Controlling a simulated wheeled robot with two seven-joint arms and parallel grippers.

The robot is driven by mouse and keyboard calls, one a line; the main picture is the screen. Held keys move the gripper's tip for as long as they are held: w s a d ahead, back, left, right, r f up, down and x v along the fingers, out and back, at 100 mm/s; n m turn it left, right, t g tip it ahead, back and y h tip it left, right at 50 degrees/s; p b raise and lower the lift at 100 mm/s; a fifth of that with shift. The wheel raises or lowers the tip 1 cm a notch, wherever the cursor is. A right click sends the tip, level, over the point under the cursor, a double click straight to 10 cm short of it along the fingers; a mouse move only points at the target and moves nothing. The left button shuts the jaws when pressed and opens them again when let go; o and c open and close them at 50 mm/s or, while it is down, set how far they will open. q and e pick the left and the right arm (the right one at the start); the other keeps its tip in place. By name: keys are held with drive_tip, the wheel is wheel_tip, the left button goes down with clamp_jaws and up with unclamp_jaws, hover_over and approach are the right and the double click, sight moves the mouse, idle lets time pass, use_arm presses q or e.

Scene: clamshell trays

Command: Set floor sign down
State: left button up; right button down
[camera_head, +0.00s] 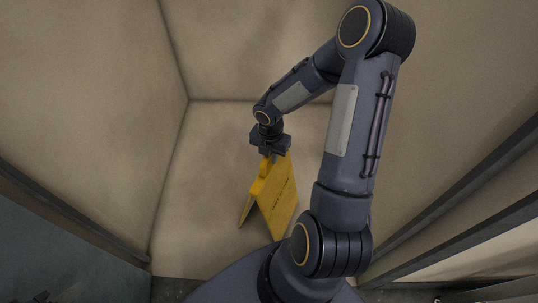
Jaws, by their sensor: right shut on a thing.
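The yellow floor sign (279,199) is an A-shaped folding board with dark lettering, too small to read, on its right panel. It is near the middle of the head view, upright with its legs spread. My right gripper (268,158) is shut on the top edge of the floor sign, pointing down from above. I cannot tell whether the sign's lower edges touch the floor. Part of the sign's lower right is close to my arm in the picture. My left gripper is not in view.
Plain beige walls (255,55) close in at the back, left and right. Dark frame edges (70,215) run along the lower left and the right. Bare beige floor (200,200) lies to the left of the sign.

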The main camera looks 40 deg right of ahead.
drive_tip(key=c, duration=1.3)
unclamp_jaws()
drive_tip(key=shift+f, duration=0.1)
wheel_tip(320, 180, up, 12)
drive_tip(key=p, duration=0.5)
drive_tip(key=s+a+r+m+t+y, duration=0.1)
drive_tip(key=s+a+r+m, duration=0.3)
drive_tip(key=m, duration=0.4)
drive_tip(key=s+a+r+m+t+y, duration=0.1)
drive_tip(key=s+a+r+m+t, duration=0.1)
drive_tip(key=s+r+m, duration=0.4)
drive_tip(key=s+a+r+m+t+y, duration=0.1)
drive_tip(key=s+a+r+m, duration=0.3)
drive_tip(key=m, duration=0.7)
drive_tip(key=shift+s+a+r+t+y, duration=0.2)
drive_tip(key=shift+a+r+t, duration=0.25)
drive_tip(key=shift+r, duration=0.2)
drive_tip(key=shift+s+a+r+t+y, duration=0.2)
drive_tip(key=shift+a+r+t, duration=0.2)
drive_tip(key=shift+r, duration=0.25)
